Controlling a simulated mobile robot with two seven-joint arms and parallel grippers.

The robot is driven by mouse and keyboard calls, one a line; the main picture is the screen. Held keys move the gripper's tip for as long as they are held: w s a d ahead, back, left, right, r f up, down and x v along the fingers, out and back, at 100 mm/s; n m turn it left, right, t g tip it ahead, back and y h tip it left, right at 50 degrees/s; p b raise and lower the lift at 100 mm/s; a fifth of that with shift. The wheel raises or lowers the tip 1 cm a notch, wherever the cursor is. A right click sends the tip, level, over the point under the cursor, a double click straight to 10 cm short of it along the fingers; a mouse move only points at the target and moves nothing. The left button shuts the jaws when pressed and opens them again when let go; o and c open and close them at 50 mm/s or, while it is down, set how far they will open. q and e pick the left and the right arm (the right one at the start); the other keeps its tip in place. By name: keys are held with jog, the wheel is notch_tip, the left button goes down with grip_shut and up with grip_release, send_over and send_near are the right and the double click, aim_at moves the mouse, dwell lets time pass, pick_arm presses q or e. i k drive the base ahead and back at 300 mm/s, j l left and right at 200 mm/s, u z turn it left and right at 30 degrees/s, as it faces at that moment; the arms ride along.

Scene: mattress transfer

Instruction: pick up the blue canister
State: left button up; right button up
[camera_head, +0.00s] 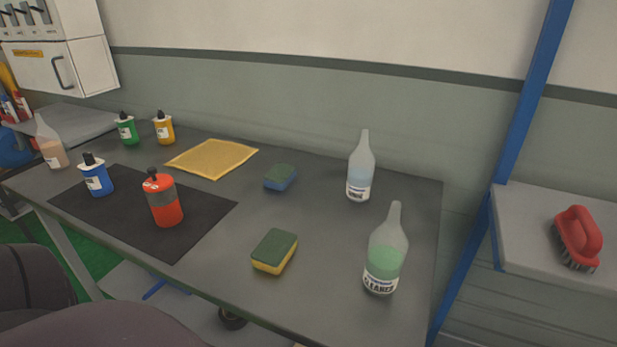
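The blue canister (99,186), a small bottle with a white label and dark cap, stands upright on the black mat (205,213) at the left of the grey table (330,270). A red canister (167,213) with a dark grey band stands on the same mat, to the right of the blue one. Neither of my grippers shows in the head view.
Green (127,130) and yellow (164,130) bottles stand behind the mat, near a yellow cloth (212,157). Two sponges (275,252) (281,177) and two clear bottles (361,170) (386,255) are on the right. A peach bottle (49,142) stands far left.

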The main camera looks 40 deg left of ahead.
aim_at(95, 176)
jog(key=k+j+u, duration=0.1)
jog(key=u, duration=2.1)
jog(key=l+u, duration=0.15)
jog(key=u, duration=0.2)
jog(key=i+j+u, duration=0.15)
jog(key=i+j, duration=0.15)
jog(key=j, duration=0.15)
